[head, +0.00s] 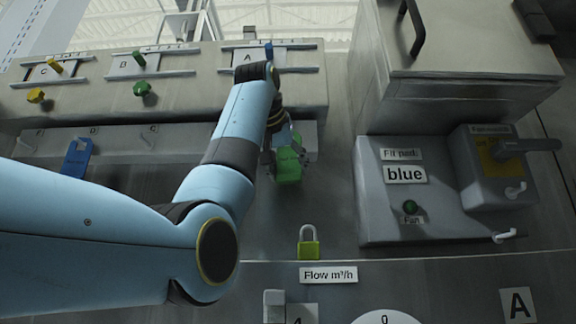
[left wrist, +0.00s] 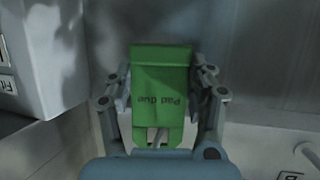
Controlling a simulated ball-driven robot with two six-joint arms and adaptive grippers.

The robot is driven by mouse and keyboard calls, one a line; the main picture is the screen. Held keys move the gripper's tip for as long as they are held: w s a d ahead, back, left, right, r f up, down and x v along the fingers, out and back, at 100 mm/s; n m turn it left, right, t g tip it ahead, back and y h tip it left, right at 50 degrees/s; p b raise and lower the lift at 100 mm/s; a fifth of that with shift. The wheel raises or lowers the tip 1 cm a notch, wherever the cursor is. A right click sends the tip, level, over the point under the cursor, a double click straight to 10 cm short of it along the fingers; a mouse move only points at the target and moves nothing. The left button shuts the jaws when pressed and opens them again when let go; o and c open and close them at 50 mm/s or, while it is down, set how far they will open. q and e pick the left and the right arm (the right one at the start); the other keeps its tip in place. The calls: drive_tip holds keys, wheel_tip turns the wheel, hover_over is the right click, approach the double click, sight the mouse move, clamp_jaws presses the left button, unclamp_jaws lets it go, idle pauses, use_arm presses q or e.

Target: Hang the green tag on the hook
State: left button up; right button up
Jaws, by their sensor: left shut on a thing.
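The green tag (head: 289,166) is held in my left gripper (head: 286,158), in front of the grey wall below the slide panel. In the left wrist view the green tag (left wrist: 160,85) stands between both fingers of the left gripper (left wrist: 162,105), its text "Pad due" upside down. Pale hooks are on the strip at the left, one by the label C (head: 148,140). The arm and gripper hide the strip's right end, so I cannot tell whether a hook is behind the tag. My right gripper is not in view.
A blue tag (head: 76,158) hangs at the strip's left part. A padlock (head: 308,243) is below the gripper, above the "Flow" label (head: 328,275). A grey box with a handle (head: 530,145) and white hooks (head: 505,236) are at right. Bare wall lies between.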

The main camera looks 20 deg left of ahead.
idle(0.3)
use_arm(q)
drive_tip(key=o, duration=1.1)
